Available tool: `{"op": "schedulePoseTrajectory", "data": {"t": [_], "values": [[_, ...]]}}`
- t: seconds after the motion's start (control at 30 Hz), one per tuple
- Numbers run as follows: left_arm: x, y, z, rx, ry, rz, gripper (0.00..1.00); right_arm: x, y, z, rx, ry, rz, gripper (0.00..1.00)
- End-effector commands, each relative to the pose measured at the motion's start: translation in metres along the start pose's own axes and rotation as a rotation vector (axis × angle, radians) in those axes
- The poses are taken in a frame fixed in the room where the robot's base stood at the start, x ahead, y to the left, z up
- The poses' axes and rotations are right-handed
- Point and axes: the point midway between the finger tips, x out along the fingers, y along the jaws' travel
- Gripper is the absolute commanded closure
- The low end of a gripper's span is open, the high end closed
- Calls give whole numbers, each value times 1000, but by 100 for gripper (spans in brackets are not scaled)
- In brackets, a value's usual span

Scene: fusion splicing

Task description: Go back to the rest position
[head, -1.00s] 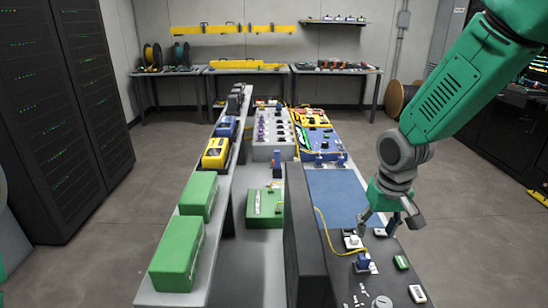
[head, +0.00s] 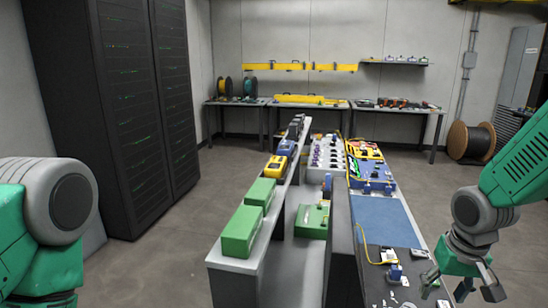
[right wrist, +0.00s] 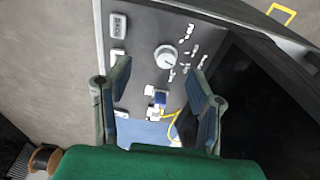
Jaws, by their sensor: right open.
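My right gripper (head: 462,290) is at the lower right of the head view, above the right edge of the long bench (head: 432,259). Its fingers are spread and nothing is between them. In the right wrist view the two open fingers (right wrist: 160,100) frame the bench top. Between them show a small blue-topped device (right wrist: 160,98) with a yellow cable (right wrist: 173,122) and a round white dial (right wrist: 165,57) farther off. Of my left arm, only green and grey links show at the left of the head view; its gripper is out of the picture.
A raised shelf holds green boxes (head: 240,231) and a yellow device (head: 276,166). A dark upright panel (head: 342,250) stands beside the blue mat (head: 388,220). Black server racks (head: 110,100) stand left. Open floor lies on both sides of the bench.

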Motion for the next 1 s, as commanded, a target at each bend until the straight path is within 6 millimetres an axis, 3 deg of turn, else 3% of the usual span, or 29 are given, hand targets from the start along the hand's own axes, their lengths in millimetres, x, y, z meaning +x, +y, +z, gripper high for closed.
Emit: {"op": "schedulePoseTrajectory", "data": {"t": [0.27,0.47,0.57,0.67,0.8,0.9,1.0], "values": [[9,0,-1,0,2,0,60,55,-9,32,-39,-24,-15,52],[17,0,0,0,2,0,60,104,-15,74,-79,-38,-31,52],[23,0,1,0,1,0,60,136,-18,103,-104,-48,-37,52],[31,0,1,0,1,0,60,173,-18,145,-135,-63,-40,52],[45,0,2,0,1,0,60,221,-12,222,-197,-80,-32,52],[52,0,2,0,1,0,60,238,-4,265,-237,-80,-19,52],[55,0,2,0,1,0,60,244,1,290,-266,-76,-9,52]]}}
